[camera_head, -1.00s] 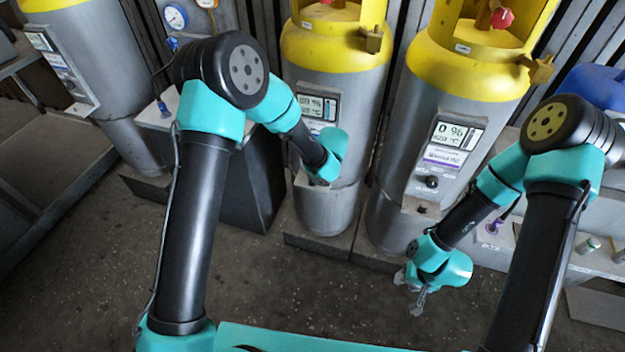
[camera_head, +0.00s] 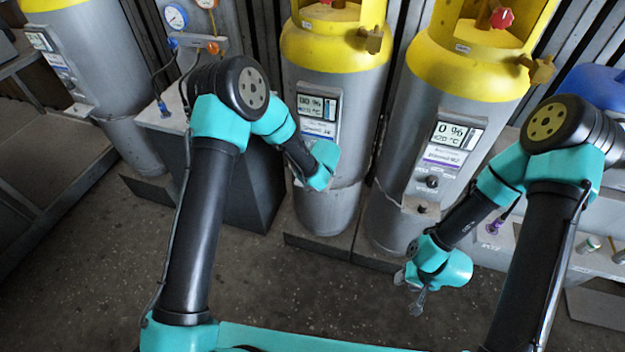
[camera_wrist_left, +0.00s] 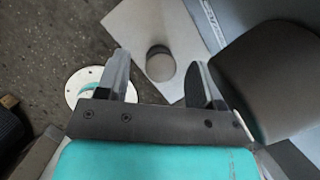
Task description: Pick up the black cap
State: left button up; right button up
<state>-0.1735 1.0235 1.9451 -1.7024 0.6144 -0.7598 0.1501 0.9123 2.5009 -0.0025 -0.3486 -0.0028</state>
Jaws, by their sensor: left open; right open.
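In the left wrist view a small dark round piece, which looks like the black cap (camera_wrist_left: 158,62), sits on a pale flat plate (camera_wrist_left: 150,28). My left gripper (camera_wrist_left: 160,82) is open, with its two fingers on either side of the line to the cap. The cap shows beyond and between the fingers, with no visible contact. In the head view my left wrist is in front of the middle cylinder (camera_head: 330,85); its fingers and the cap are hidden there. My right gripper (camera_head: 418,298) is open and empty above the floor, below the right cylinder.
A large dark rounded body (camera_wrist_left: 268,80) stands close to the right finger in the left wrist view. The right cylinder (camera_head: 450,70) has a display and a black knob (camera_head: 432,182). A dark box (camera_head: 235,170) stands left of the middle cylinder. Floor at front left is clear.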

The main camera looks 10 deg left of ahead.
pick_arm(q)
jog(key=shift+w+f, duration=0.1)
jog(key=shift+f, duration=0.2)
jog(key=shift+c, duration=0.2)
jog(key=c, duration=0.9)
jog(key=shift+r, duration=0.1)
jog(key=shift+c, duration=0.2)
jog(key=shift+r, duration=0.55)
jog(key=shift+a+v, duration=0.25)
jog(key=shift+v, duration=0.95)
jog(key=s+d+r, duration=0.1)
jog(key=s+d, duration=0.1)
jog(key=s, duration=1.3)
jog(key=shift+r, duration=0.25)
jog(key=shift+d, duration=0.1)
